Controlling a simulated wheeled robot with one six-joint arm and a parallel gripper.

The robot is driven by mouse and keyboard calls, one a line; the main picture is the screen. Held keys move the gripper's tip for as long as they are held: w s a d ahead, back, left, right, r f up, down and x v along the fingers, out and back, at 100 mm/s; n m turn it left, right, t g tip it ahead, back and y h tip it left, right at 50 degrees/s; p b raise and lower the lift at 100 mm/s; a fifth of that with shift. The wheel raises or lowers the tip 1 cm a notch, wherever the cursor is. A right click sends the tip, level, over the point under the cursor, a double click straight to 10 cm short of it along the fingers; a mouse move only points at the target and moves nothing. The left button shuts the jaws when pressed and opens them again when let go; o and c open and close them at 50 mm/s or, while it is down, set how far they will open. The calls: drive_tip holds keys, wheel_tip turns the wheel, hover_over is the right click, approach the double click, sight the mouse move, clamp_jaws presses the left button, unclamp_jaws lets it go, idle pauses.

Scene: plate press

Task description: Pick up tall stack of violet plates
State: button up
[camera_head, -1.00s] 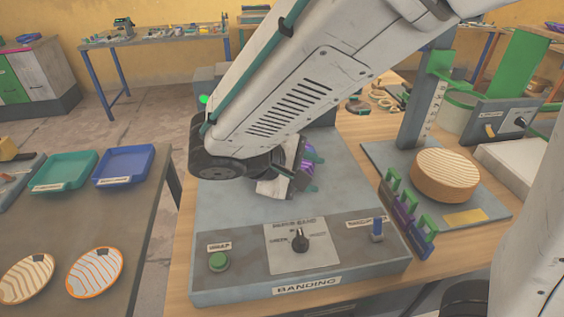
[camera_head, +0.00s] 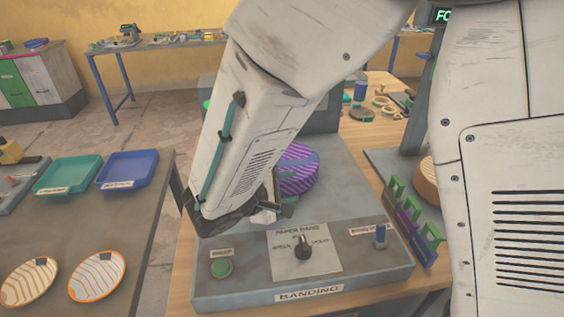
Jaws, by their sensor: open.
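The violet plate stack (camera_head: 299,171) sits on the top of the grey banding machine (camera_head: 338,205). It is striped violet and seems to have a bluish band across it. Its left part is hidden behind my arm. My gripper (camera_head: 284,207) is in front of the stack, low over the machine's top and just behind its control panel. The gripper is open and appears empty. Most of it is hidden by my arm, so I cannot tell whether it touches the stack.
Green and violet upright holders (camera_head: 412,225) stand close at right. The left table holds a teal tray (camera_head: 68,174), a blue tray (camera_head: 127,168) and two striped plates (camera_head: 97,275).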

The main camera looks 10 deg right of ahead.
drive_tip(key=c, duration=0.7)
